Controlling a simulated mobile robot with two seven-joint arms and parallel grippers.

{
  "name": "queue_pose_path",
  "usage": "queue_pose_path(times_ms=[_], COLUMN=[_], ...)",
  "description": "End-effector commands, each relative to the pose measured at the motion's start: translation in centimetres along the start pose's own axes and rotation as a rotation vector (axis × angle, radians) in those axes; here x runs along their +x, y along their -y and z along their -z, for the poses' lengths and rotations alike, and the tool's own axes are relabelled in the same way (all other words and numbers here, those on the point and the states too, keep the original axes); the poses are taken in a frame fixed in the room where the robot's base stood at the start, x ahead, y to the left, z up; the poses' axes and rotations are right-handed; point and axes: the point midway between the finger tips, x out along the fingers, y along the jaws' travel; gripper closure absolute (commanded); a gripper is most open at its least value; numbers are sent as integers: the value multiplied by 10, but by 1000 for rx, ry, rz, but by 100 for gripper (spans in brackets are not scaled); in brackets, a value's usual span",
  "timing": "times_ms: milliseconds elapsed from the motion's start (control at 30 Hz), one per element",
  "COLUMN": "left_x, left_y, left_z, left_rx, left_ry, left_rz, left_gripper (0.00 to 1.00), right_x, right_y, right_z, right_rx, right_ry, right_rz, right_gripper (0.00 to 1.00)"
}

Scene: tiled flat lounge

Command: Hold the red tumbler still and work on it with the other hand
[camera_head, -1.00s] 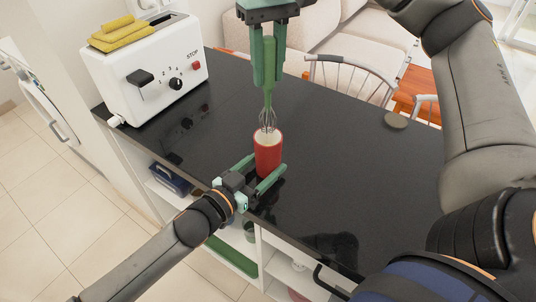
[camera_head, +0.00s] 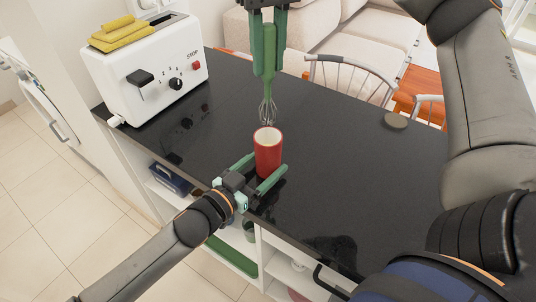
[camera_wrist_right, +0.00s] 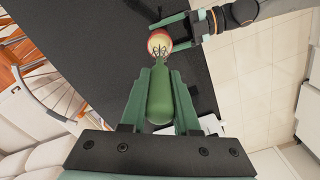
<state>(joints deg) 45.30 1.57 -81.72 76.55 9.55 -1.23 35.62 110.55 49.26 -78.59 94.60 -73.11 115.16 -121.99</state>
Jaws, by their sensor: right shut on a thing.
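The red tumbler (camera_head: 268,158), with a pale inside, stands upright on the black counter. My left gripper (camera_head: 270,164) is low at the tumbler, one finger on each side of its lower part. I cannot tell whether both fingers touch it. My right gripper (camera_head: 265,60) is shut on the green handle of a whisk (camera_head: 269,88), which hangs upright with its wire end down. In the head view the wires end at the tumbler's far rim. In the right wrist view the whisk (camera_wrist_right: 160,95) points at the tumbler's opening (camera_wrist_right: 160,40).
A white toaster (camera_head: 150,75) with yellow slices on top stands at the counter's left end. A round grey-brown disc (camera_head: 396,120) lies near the counter's far right edge. Chairs (camera_head: 350,78) and a pale sofa (camera_head: 310,35) stand beyond. The counter (camera_head: 330,150) right of the tumbler is clear.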

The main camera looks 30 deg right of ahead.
Motion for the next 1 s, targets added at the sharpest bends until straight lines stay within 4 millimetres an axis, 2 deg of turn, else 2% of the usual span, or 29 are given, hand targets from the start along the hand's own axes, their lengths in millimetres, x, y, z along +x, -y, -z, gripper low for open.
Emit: queue_pose_path(times_ms=[33, 167, 433, 567, 733, 1000], left_x=[0, 0, -1, -9, -33, -86], left_y=[0, 0, 0, 1, 1, 1], left_z=[0, 0, 0, -1, -1, -1], left_rx=[0, 0, 0, -1, -2, 0], left_ry=[0, 0, 0, 1, 1, 1], left_rz=[0, 0, 0, 1, 1, 1], left_gripper=[15, 1, 0, 0, 0, 0], right_x=[0, 0, 0, 0, 0, 0], right_y=[0, 0, 0, 0, 0, 0], right_z=[0, 0, 0, 0, 0, 0], right_rx=[0, 0, 0, 0, 0, 0], right_ry=[0, 0, 0, 0, -1, -1], right_rz=[0, 0, 0, 0, 0, 0], right_gripper=[100, 100, 100, 100, 100, 100])
